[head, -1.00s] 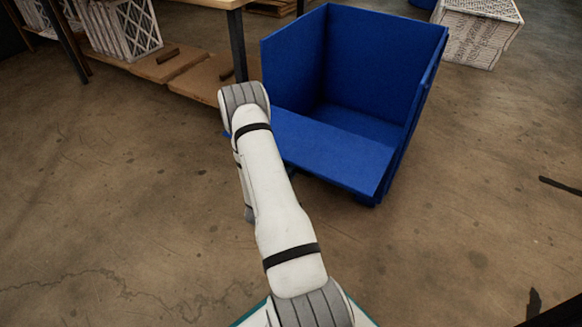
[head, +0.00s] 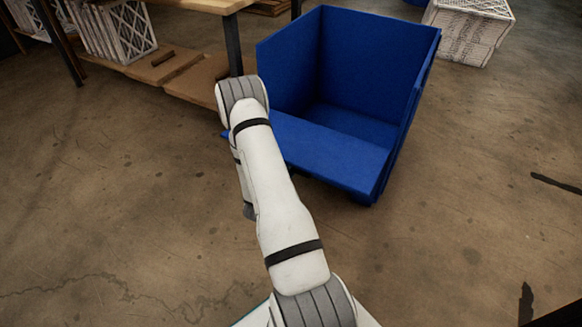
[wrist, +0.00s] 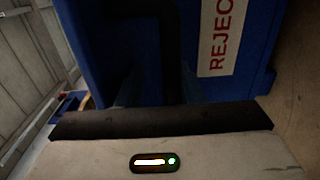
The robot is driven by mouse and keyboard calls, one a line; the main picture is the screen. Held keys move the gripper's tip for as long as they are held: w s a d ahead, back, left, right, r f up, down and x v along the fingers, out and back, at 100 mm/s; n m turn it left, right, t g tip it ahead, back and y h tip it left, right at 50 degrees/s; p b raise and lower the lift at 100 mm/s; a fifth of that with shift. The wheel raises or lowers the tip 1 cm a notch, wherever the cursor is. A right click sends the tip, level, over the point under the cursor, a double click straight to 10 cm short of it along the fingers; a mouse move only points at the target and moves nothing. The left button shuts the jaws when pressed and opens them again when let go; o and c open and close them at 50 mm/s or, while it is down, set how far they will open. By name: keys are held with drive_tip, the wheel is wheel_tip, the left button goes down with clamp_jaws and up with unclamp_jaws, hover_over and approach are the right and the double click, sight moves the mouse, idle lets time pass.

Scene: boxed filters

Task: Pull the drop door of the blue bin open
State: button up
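The blue bin (head: 365,60) stands on the floor in front of me, open at the top. Its drop door (head: 325,155) is the near panel; it leans outward and down, and the inside of the bin shows above it. A dark bent bar (wrist: 172,50), seemingly a handle, runs down toward my gripper (wrist: 158,92). My fingers are dim there, and whether they close on the bar is unclear. My arm hides the gripper in the head view.
A wooden-topped table (head: 200,4) with a low shelf of boards (head: 200,78) and white filters (head: 120,30) stands at left, close to the bin. A white crate-like box (head: 465,35) stands behind right. The floor to the right and in front is mostly clear.

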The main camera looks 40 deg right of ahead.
drive_tip(key=shift+a, duration=0.1)
drive_tip(key=shift+s+a+r, duration=0.1)
drive_tip(key=shift+a, duration=0.2)
drive_tip(key=p+v, duration=0.2)
drive_tip(key=v, duration=0.5)
